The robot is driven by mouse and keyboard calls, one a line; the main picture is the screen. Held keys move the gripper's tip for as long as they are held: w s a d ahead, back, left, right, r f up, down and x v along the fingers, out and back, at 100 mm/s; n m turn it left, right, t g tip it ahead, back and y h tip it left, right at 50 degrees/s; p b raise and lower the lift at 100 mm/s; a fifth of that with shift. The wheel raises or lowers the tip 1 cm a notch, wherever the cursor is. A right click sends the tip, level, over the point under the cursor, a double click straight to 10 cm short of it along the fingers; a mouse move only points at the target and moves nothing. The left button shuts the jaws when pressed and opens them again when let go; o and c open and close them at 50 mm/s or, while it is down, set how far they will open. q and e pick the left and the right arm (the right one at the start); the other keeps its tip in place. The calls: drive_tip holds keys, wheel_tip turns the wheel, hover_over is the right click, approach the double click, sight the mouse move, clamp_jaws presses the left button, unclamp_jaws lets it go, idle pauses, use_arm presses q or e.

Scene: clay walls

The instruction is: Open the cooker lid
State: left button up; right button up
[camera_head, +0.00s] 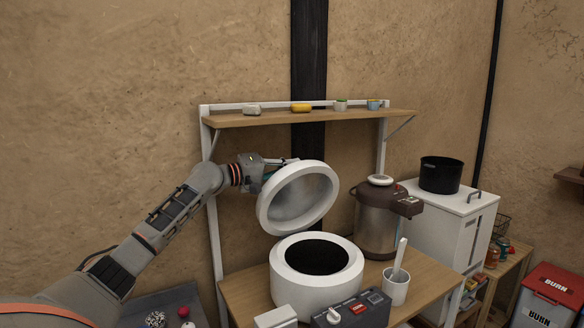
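The white round cooker (317,287) stands on the wooden table with its dark inside showing. Its lid (298,196) is raised and tilted steeply, with its grey underside facing forward and its lower edge above the back of the cooker. My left gripper (280,168) is at the upper left edge of the lid, behind or against its rim. The lid partly hides the fingers, so I cannot tell whether they are open or shut. My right gripper is not in view.
A dispenser pot (378,222) stands right of the cooker, with a white cup (396,288) holding a utensil in front of it. A dark control box (352,309) sits in front. A shelf (310,116) with small items spans above. A black pot (440,175) rests on a white cabinet.

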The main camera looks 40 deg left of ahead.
use_arm(q)
drive_tip(key=o, duration=0.4)
drive_tip(key=shift+o, duration=0.2)
drive_tip(key=v, duration=1.2)
drive_tip(key=shift+f, duration=0.1)
idle(0.4)
